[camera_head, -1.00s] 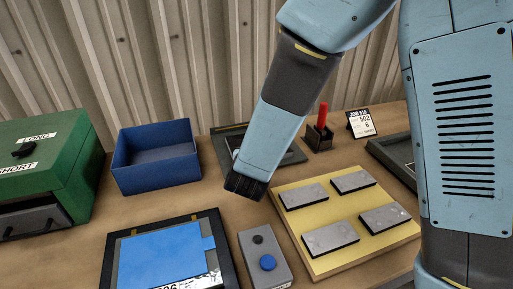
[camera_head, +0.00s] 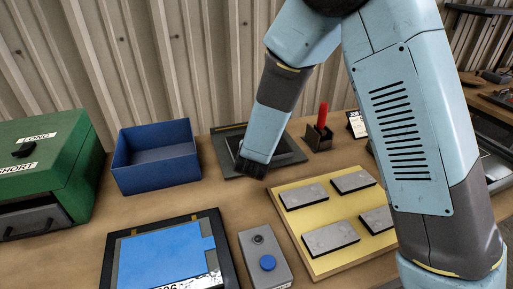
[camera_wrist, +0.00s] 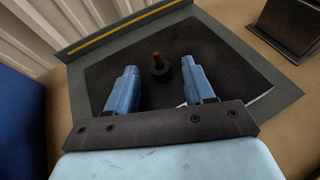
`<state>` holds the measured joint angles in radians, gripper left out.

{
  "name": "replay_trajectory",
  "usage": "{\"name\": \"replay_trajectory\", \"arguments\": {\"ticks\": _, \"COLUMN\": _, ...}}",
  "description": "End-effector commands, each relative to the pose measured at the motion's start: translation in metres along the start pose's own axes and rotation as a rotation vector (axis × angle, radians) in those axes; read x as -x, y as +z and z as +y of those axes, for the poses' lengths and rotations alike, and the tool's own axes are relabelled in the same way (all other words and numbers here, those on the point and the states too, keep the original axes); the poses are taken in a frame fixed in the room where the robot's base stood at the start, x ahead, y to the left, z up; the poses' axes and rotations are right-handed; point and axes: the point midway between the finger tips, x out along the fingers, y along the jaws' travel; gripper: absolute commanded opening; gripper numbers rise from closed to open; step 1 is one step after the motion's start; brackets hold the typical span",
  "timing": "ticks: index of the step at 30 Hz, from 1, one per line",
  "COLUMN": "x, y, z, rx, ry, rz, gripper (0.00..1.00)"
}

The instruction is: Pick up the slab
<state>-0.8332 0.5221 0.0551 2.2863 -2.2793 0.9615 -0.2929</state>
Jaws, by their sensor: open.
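My gripper (camera_head: 251,170) points down over the near part of a dark grey tray (camera_head: 226,137) at the back of the bench. In the wrist view my gripper (camera_wrist: 159,75) has its two blue fingers apart. Ahead of and between them a small dark post with a reddish top (camera_wrist: 157,62) stands on a black flat slab (camera_wrist: 212,48). The fingers do not visibly touch it. Several light grey slabs (camera_head: 304,195) also lie on a yellow board (camera_head: 290,222) at right; my arm partly hides one. I cannot tell which slab is meant.
A blue open bin (camera_head: 155,158) stands left of the tray, with a green box (camera_head: 50,160) farther left. In front are a black-framed blue panel (camera_head: 160,258) and a grey button box (camera_head: 264,258). A dark holder with a red handle (camera_head: 322,118) stands right of the tray.

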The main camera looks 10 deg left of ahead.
Motion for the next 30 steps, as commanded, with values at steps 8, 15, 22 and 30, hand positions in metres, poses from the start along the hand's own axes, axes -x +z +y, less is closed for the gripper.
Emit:
{"name": "replay_trajectory", "arguments": {"ticks": 8, "x": -0.003, "y": 0.0, "z": -0.0001, "rx": 0.0, "ry": 0.0, "rz": 0.0, "gripper": 0.5}}
{"name": "replay_trajectory", "arguments": {"ticks": 15, "x": -0.0028, "y": 0.0, "z": 0.0, "rx": 0.0, "ry": 0.0, "rz": 0.0, "gripper": 0.27}}
{"name": "replay_trajectory", "arguments": {"ticks": 22, "x": -0.0027, "y": 0.0, "z": 0.0001, "rx": 0.0, "ry": 0.0, "rz": 0.0, "gripper": 0.05}}
{"name": "replay_trajectory", "arguments": {"ticks": 30, "x": -0.0026, "y": 0.0002, "z": 0.0003, "rx": 0.0, "ry": 0.001, "rz": -0.001, "gripper": 0.0}}
